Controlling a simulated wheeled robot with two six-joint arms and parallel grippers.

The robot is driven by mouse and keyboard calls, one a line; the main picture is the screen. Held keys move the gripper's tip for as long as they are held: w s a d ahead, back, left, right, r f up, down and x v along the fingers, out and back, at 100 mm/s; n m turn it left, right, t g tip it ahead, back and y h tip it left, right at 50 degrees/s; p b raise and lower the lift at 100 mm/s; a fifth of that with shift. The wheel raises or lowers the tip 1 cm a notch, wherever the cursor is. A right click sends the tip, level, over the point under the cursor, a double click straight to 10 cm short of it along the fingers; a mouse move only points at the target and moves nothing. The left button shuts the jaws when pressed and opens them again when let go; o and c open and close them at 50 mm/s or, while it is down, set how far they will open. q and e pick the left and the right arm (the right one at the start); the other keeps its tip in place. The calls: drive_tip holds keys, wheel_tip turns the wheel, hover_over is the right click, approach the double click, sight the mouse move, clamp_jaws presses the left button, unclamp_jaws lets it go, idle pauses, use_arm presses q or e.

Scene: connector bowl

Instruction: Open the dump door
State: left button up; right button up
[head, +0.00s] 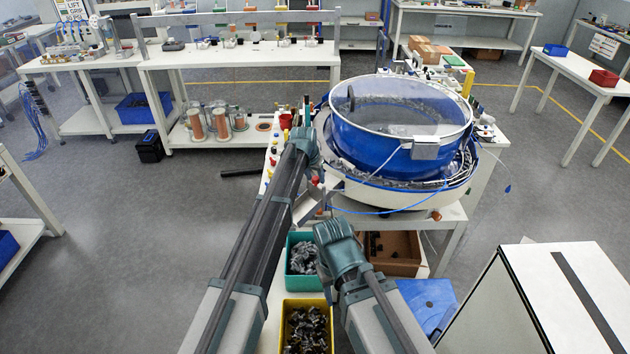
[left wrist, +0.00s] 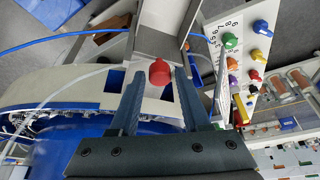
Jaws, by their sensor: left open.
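A blue bowl feeder (head: 385,150) with a clear cover stands on a white bench. A red knob (head: 315,180) sits at its front left, by a grey metal chute (head: 312,207). In the left wrist view the red knob (left wrist: 160,72) shows between my left gripper's fingertips (left wrist: 160,76), with a gap on each side. The metal chute (left wrist: 158,38) lies just beyond it. I cannot tell which panel is the dump door. My left gripper (head: 308,150) is open. My right arm's teal end (head: 340,250) is in front of the bench; its fingers are hidden.
A control panel with coloured knobs (left wrist: 231,41) stands right of the fingers in the wrist view. A green bin (head: 302,256) and a yellow bin (head: 305,325) of parts stand below, with a brown box (head: 393,254). A white cabinet (head: 565,290) is at right.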

use_arm(q)
clamp_jaws()
idle(1.4)
